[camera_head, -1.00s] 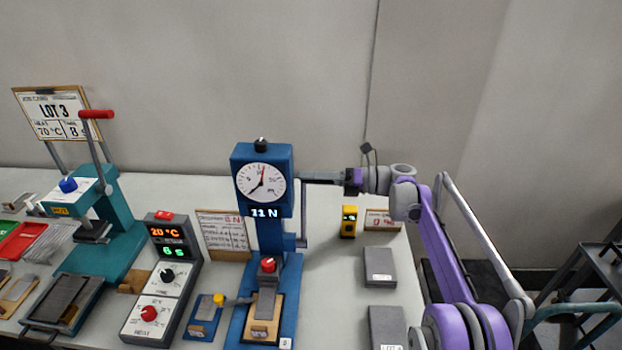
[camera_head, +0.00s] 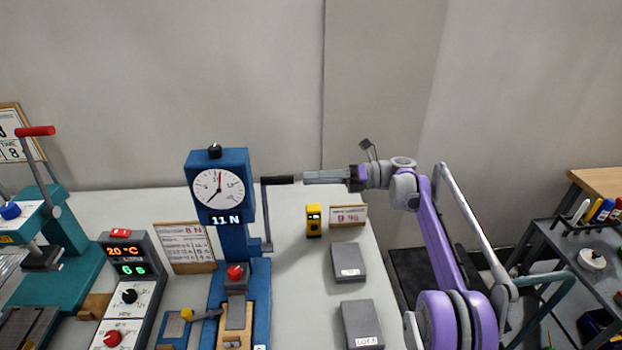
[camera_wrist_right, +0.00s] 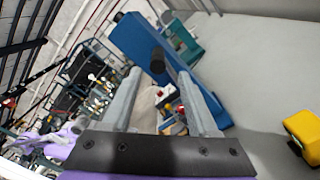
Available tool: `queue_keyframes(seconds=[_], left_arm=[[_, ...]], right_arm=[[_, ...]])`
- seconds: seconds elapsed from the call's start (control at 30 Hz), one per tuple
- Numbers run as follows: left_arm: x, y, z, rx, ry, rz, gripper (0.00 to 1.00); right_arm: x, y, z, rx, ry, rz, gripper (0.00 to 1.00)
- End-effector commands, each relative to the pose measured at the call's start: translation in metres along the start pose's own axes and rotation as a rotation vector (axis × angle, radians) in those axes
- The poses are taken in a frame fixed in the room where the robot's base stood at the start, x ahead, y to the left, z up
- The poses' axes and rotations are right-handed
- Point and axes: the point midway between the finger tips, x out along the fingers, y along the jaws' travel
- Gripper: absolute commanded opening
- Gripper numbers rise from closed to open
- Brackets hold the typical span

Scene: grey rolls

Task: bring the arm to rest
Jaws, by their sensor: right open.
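My right arm, purple and grey, reaches in from the right in the head view. Its gripper (camera_head: 306,177) is open and empty, at the height of the black crank handle (camera_head: 277,180) and just to its right, with a small gap. The crank belongs to the blue press (camera_head: 234,240), whose dial display reads 11 N. In the right wrist view the two grey fingers (camera_wrist_right: 158,80) stand apart, with the black handle end (camera_wrist_right: 157,61) beyond them, between the tips. My left gripper is not in view.
A yellow meter (camera_head: 314,221) and a 9 % card (camera_head: 348,215) stand below the arm, near two grey blocks (camera_head: 348,262). A control box (camera_head: 130,290) and a teal press (camera_head: 60,250) are at left. A dark cart (camera_head: 590,260) stands at right.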

Motion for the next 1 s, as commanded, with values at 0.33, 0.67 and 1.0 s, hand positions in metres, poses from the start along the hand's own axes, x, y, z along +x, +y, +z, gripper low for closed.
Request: queue_keyframes(seconds=[0.33,0.67,1.0], left_arm=[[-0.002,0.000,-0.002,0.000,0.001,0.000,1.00],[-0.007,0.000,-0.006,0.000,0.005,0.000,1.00],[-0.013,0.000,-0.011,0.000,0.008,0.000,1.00]], right_arm=[[0.015,0.017,-0.020,-0.207,0.096,-0.137,0.59],[0.019,0.056,-0.114,-0.809,0.506,-0.385,0.59],[-0.028,0.094,-0.258,-1.499,1.180,-0.359,0.59]])
